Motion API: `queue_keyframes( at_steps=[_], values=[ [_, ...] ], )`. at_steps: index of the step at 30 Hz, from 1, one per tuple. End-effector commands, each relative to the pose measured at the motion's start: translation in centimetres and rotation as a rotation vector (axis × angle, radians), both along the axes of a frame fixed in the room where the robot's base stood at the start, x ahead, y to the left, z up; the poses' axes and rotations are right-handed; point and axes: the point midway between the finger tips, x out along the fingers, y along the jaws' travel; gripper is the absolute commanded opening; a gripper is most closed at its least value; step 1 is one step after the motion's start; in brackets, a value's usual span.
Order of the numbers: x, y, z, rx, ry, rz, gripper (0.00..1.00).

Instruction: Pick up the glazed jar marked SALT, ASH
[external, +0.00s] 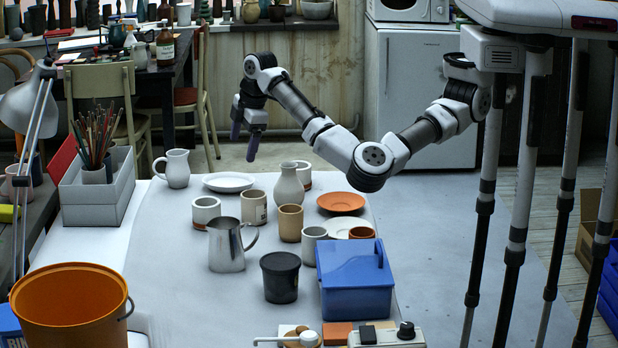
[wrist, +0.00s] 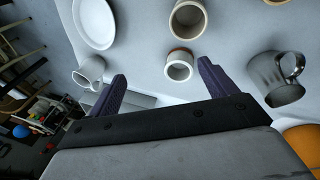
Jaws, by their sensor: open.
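Several small jars and cups stand on the grey table cover; I cannot read SALT, ASH on any of them. A whitish jar (external: 205,212) has a dark mark on its side, and a beige jar (external: 253,207) has a small label. In the wrist view a pale jar with a tan band (wrist: 179,67) stands just beyond the fingers, with a wider beige jar (wrist: 187,20) past it. Another pale jar (external: 305,172) is partly hidden behind the grey vase (external: 289,187). My gripper (external: 246,130) is open and empty, raised above the far part of the table, touching nothing.
A white pitcher (external: 177,168), white plate (external: 228,182), steel jug (external: 226,246), tan cup (external: 290,222) and grey cup (external: 312,246) crowd around the jars. A black tub (external: 280,279), blue box (external: 354,284) and orange bucket (external: 68,305) are nearer the camera.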

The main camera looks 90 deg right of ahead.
Motion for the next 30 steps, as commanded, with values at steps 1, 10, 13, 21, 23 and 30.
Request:
queue_keyframes(
  at_steps=[1, 10, 13, 21, 23, 30],
  values=[
    [-0.8, 0.9, -1.5, 0.052, 0.08, 0.027, 0.84],
    [-2.8, 2.5, -5.4, 0.145, 0.235, 0.08, 0.84],
    [-2.8, 2.4, -7.4, 0.144, 0.233, 0.079, 0.84],
    [-2.7, 2.4, -11.5, 0.147, 0.228, 0.078, 0.84],
    [-2.7, 2.4, -11.9, 0.145, 0.227, 0.078, 0.84],
    [-2.6, 1.9, -13.8, 0.147, 0.227, 0.078, 0.84]
  ],
)
